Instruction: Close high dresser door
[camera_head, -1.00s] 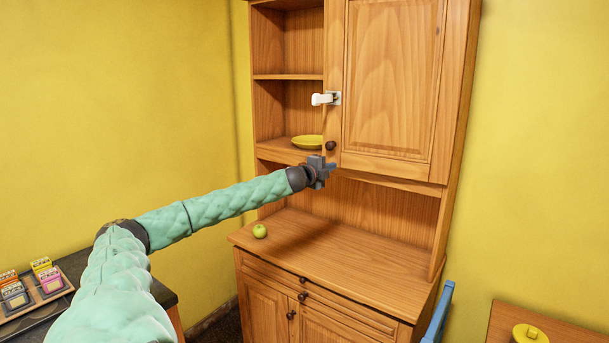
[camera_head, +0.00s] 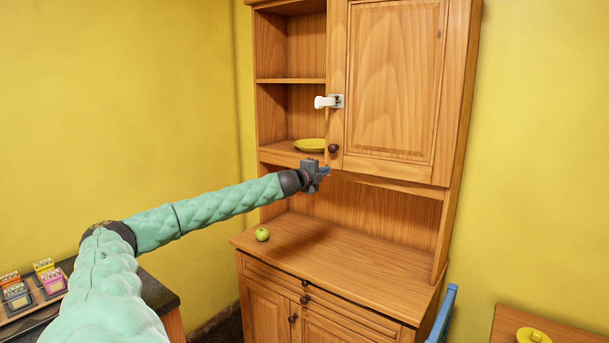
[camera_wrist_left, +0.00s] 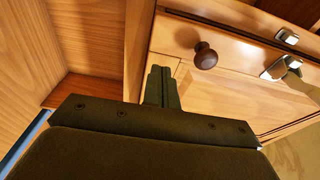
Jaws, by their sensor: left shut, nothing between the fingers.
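The high dresser door (camera_head: 393,85) is a wooden panel on the upper right of the dresser. It looks flush or nearly flush with its frame; I cannot tell if a small gap remains. A dark round knob (camera_head: 333,148) sits low on its left edge, with a white latch (camera_head: 330,101) above it. My left gripper (camera_head: 324,172) is shut and empty, just below the knob and the door's lower left corner. In the left wrist view the shut fingers (camera_wrist_left: 162,86) point toward the door, with the knob (camera_wrist_left: 205,55) beside them. Contact with the wood is unclear. My right gripper is not in view.
A green apple (camera_head: 262,234) sits on the dresser counter (camera_head: 335,262). A dark table with small boxes (camera_head: 45,275) is at lower left. A blue chair part (camera_head: 441,315) stands at lower right.

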